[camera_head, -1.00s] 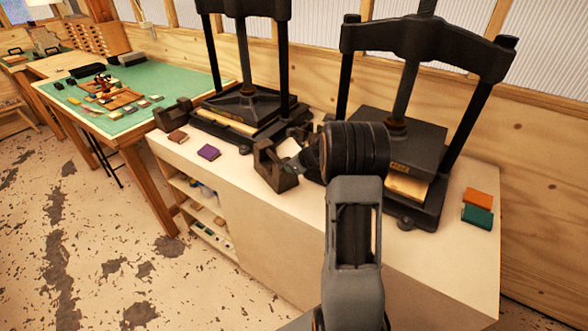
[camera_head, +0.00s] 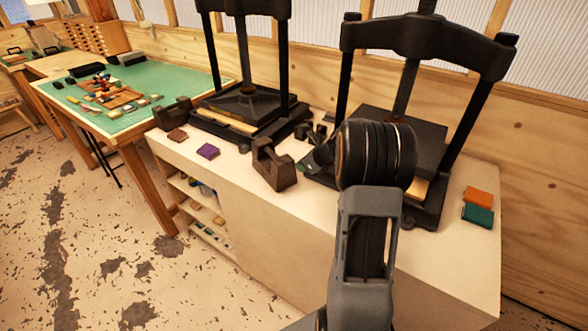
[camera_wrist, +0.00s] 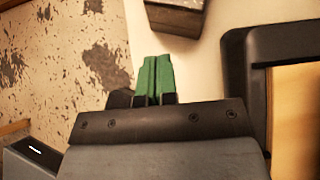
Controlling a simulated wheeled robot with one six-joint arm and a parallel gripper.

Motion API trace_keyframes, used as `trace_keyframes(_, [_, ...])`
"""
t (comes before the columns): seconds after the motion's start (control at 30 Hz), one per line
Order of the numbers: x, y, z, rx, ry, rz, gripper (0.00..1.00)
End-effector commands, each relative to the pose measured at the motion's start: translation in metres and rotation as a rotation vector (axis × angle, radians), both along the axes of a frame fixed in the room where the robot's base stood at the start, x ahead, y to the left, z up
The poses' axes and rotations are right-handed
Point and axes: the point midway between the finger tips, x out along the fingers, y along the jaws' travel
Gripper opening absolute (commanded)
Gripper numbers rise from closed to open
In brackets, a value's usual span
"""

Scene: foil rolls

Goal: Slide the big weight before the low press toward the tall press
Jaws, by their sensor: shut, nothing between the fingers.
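A big dark brown weight (camera_head: 275,170) with an upright at its left end stands on the pale bench top, between the two presses and near the front edge. Part of it shows at the top of the wrist view (camera_wrist: 176,14). My gripper (camera_wrist: 156,78) has its green fingertips together and empty, pointing at the weight with a gap of bare bench between. In the head view my wrist hides most of the gripper, just right of the weight. One black press (camera_head: 246,100) stands left of the weight, the other (camera_head: 425,140) right; their true heights are hard to compare.
A second dark weight (camera_head: 172,114) stands at the bench's left end. A purple block (camera_head: 208,151) and a brown block (camera_head: 177,135) lie before the left press. Orange (camera_head: 479,197) and green (camera_head: 477,214) blocks lie at the right. Bare bench lies left of the big weight.

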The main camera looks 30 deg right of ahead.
Motion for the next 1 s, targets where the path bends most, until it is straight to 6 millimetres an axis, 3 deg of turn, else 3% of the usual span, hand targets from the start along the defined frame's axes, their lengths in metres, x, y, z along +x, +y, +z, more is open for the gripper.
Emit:
trace_keyframes(0.2, [-0.026, -0.019, 0.026, -0.002, -0.001, -0.012, 0.00])
trace_keyframes(0.5, [-0.040, -0.025, 0.043, -0.001, 0.001, -0.008, 0.00])
trace_keyframes(0.87, [-0.041, -0.024, 0.045, -0.001, 0.002, -0.004, 0.00])
trace_keyframes(1.0, [-0.046, -0.004, 0.052, -0.079, -0.010, 0.098, 0.00])
